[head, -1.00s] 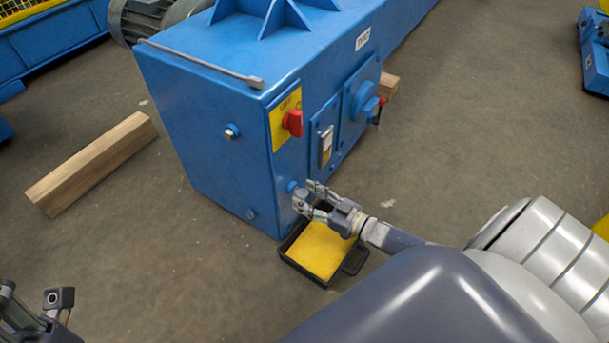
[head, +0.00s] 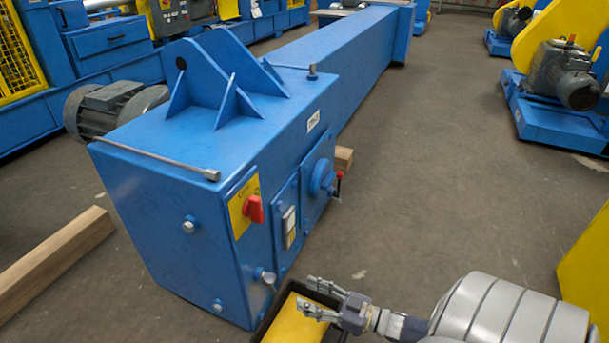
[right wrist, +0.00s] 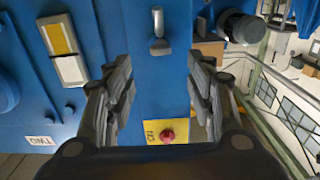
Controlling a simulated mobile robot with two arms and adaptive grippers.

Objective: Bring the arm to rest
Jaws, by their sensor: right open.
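My right gripper (head: 308,296) is open in the head view, with its fingers pointing left toward the front of a blue drive housing (head: 190,235). A metal plug or fitting (head: 266,276) sticks out low on the housing, left of the fingertips and apart from them. In the right wrist view, the gripper's two fingers (right wrist: 162,85) stand wide apart with nothing between them. The same fitting (right wrist: 158,46) shows beyond them, seated in the blue face. My left gripper is out of the frames.
A black tray with a yellow inside (head: 297,325) sits on the floor under the right gripper. A red switch (head: 254,209) is on the housing. A wooden beam (head: 50,258) lies at left. Yellow and blue machines (head: 560,75) stand at right. Floor between is clear.

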